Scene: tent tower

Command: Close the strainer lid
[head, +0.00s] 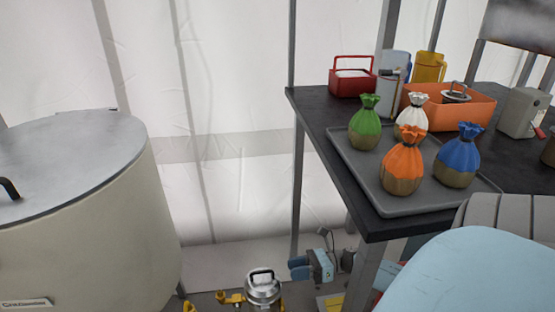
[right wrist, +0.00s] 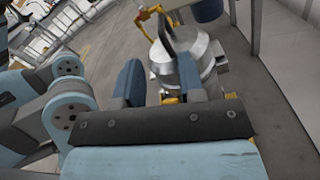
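The strainer (head: 263,290) is a round metal pot low at the bottom of the head view, with yellow fittings beside it. Its shiny lid has a dark arched handle and lies on top; I cannot tell whether it is fully seated. The strainer also shows in the right wrist view (right wrist: 195,52), just beyond the fingers. My right gripper (head: 298,268) is right of the strainer in the head view. My left gripper is not in view.
A large cream vessel (head: 75,240) with a grey lid stands at the left. A dark table (head: 318,115) at the right holds a grey tray (head: 352,168) with several tied pouches, an orange bin (head: 475,110) and a red box (head: 352,83). A white tent wall is behind.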

